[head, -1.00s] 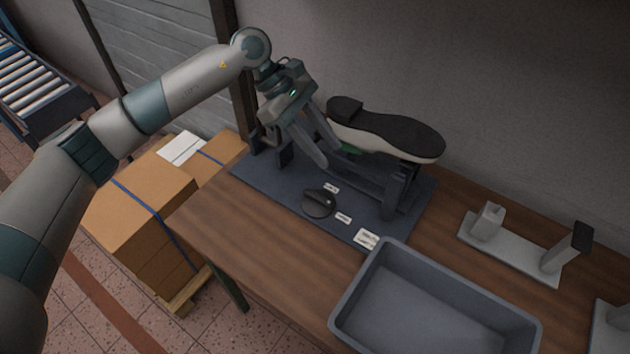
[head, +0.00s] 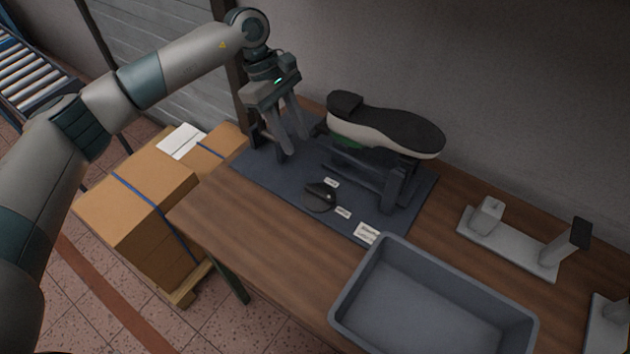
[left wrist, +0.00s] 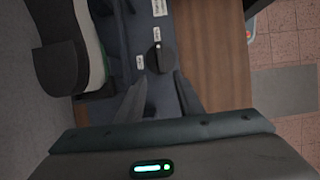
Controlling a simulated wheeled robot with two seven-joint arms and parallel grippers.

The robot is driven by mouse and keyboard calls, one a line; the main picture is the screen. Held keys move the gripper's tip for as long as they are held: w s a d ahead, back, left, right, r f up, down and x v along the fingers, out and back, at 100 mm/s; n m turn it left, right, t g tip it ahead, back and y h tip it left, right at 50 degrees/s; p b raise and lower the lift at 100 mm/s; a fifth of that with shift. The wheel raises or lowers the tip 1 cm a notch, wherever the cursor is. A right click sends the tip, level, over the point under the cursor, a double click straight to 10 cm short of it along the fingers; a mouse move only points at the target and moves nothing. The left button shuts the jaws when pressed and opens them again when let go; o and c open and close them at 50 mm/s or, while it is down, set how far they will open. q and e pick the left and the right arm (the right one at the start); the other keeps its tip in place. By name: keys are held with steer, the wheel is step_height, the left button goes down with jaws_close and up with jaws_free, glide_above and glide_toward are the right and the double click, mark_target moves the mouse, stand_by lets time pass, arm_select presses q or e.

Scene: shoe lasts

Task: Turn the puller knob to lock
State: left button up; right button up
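The black round puller knob (head: 319,197) sits on the dark blue base plate (head: 262,176), beside small white labels too small to read. It also shows in the left wrist view (left wrist: 160,60), with a pale mark at its top end. A shoe (head: 385,130) rests sole up on the dark stand (head: 392,188) behind the knob. My left gripper (head: 294,145) is above the plate's left part, left of the shoe and behind the knob. Its fingers are apart with nothing between them, clear of the knob. My right gripper is not in view.
A grey empty bin (head: 435,305) stands on the wooden table (head: 235,235) at the front right. A light grey bracket (head: 510,243) stands further right. Cardboard boxes (head: 140,210) are stacked on a pallet left of the table. The table's front left is clear.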

mark_target(318, 190)
arm_select(q)
steer(key=p+x, duration=0.6)
steer(key=x, duration=0.7)
steer(key=shift+s+d+f, duration=0.15)
steer(key=shift+d+f, duration=0.1)
steer(key=shift+f, duration=0.05)
steer(key=shift+x, duration=0.8)
jaws_close()
